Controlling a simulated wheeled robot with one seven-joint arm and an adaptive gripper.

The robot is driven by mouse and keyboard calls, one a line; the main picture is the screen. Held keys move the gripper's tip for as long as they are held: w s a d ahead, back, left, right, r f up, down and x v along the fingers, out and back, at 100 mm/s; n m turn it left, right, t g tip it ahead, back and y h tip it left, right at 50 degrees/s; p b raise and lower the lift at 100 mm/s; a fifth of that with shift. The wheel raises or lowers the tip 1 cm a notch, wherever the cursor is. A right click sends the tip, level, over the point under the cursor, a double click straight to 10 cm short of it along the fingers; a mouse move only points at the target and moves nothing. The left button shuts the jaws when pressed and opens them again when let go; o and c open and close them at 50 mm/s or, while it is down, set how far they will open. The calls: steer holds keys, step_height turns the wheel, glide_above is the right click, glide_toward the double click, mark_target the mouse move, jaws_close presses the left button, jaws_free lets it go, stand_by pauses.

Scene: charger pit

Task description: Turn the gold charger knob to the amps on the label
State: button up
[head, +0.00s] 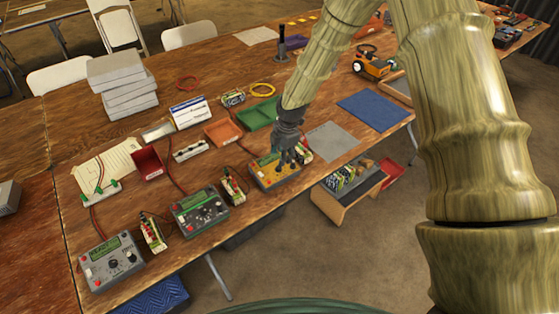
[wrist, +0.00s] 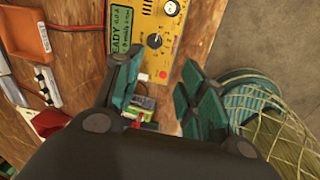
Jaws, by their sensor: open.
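The gold charger (head: 268,173) stands near the table's front edge in the head view, partly covered by my gripper (head: 287,152). It also shows at the top of the wrist view (wrist: 170,14), with a green screen (wrist: 121,28) at its left. Its black knob (wrist: 155,41) has a pale pointer mark and sits in a ring of small printing too small to read. My gripper (wrist: 158,88) is open and empty, its fingertips apart and short of the knob in the wrist view. A battery pack (head: 304,153) with a label sits right beside the charger.
A green charger (head: 201,211) and a grey charger (head: 111,260) stand to the left, each with a battery pack beside it. An orange tray (head: 222,132) and a green tray (head: 258,113) lie behind. A grey mat (head: 331,140) lies to the right.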

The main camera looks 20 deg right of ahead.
steer(key=shift+n, duration=0.3)
steer(key=shift+w+f+p, duration=0.5)
steer(key=shift+f+p, duration=0.15)
steer(key=shift+f, duration=0.9)
steer(key=shift+w+f+p, duration=0.55)
steer(key=shift+f+p, duration=0.1)
steer(key=shift+f, duration=0.9)
steer(key=shift+w+f+p, duration=0.5)
steer(key=shift+f+p, duration=0.15)
steer(key=shift+f, duration=0.9)
jaws_close()
